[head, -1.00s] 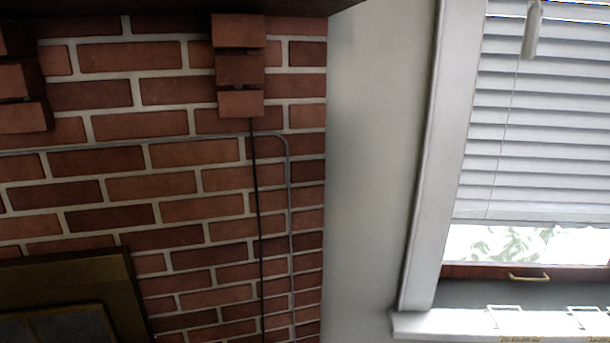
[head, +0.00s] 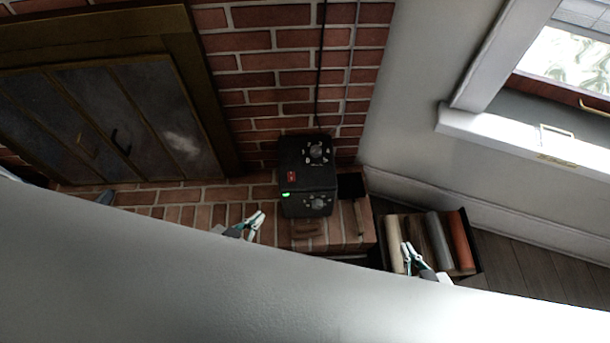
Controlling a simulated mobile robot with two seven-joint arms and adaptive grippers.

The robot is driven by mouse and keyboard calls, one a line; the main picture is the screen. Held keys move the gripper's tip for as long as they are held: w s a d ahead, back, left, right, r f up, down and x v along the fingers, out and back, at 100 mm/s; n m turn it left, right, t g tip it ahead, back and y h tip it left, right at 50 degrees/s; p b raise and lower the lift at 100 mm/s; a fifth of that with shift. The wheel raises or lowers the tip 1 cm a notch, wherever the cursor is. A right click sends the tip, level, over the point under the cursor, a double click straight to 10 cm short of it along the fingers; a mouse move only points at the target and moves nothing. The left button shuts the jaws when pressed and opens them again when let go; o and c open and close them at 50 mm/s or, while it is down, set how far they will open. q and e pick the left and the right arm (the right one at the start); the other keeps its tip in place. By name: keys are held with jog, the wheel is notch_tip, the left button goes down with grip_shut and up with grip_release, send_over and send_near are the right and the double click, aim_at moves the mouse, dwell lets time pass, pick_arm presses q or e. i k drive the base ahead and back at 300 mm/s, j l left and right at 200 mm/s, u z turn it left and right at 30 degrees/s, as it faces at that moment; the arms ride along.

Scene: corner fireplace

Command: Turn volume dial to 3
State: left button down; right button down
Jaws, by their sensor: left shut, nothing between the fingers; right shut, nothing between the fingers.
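A black box (head: 292,208) with two dials sits on the brick hearth against the brick wall. One dial (head: 316,152) with pale marks around it is on its upper part. A second dial (head: 318,203) is lower, on the face nearer me. A green light and a red patch also show on the box. The dial numbers are too small to read, and I cannot tell which dial is for volume. My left gripper (head: 257,225) is shut and empty, left of the box and apart from it. My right gripper (head: 406,256) is shut and empty, over the dark crate to the right.
The dark crate (head: 472,228) holds cream, brown, grey and red roll-like items. A small black object (head: 351,186) stands right of the box. The metal fireplace doors (head: 110,118) are at left. A window sill (head: 500,135) is at upper right. A large pale surface hides the foreground.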

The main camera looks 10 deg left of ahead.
aim_at(315, 151)
jog(key=z, duration=0.35)
jog(key=k+j+z, duration=0.1)
jog(key=z, duration=0.3)
jog(key=k+j+z, duration=0.1)
jog(key=j+z, duration=0.3)
jog(key=k+z, duration=0.15)
jog(key=z, duration=0.2)
jog(key=k+j+z, duration=0.3)
jog(key=k+j, duration=0.15)
jog(key=k, duration=0.25)
jog(key=k+j+z, duration=0.15)
jog(key=k, duration=0.2)
jog(key=i, duration=0.45)
